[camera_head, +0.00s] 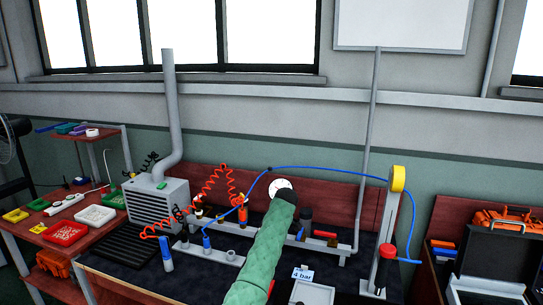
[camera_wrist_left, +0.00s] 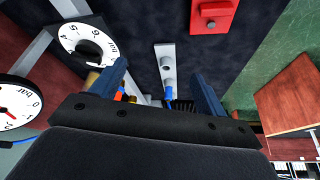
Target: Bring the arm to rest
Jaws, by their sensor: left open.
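My left arm, in a green sleeve, reaches up from the bottom middle of the head view, its dark end in front of a white round gauge (camera_head: 280,185). The gripper itself is hidden there. In the left wrist view my left gripper (camera_wrist_left: 158,78) is open, its two dark blue fingers apart. I see nothing held between them. A white dial marked bar (camera_wrist_left: 88,45) is close beside the left finger. A second dial with a red needle (camera_wrist_left: 15,105) is at the left edge. My right gripper does not show.
A blue hose (camera_head: 330,168) arches over to a post with a yellow wheel (camera_head: 398,178). A "4 bar" card (camera_head: 303,274) stands near the front.

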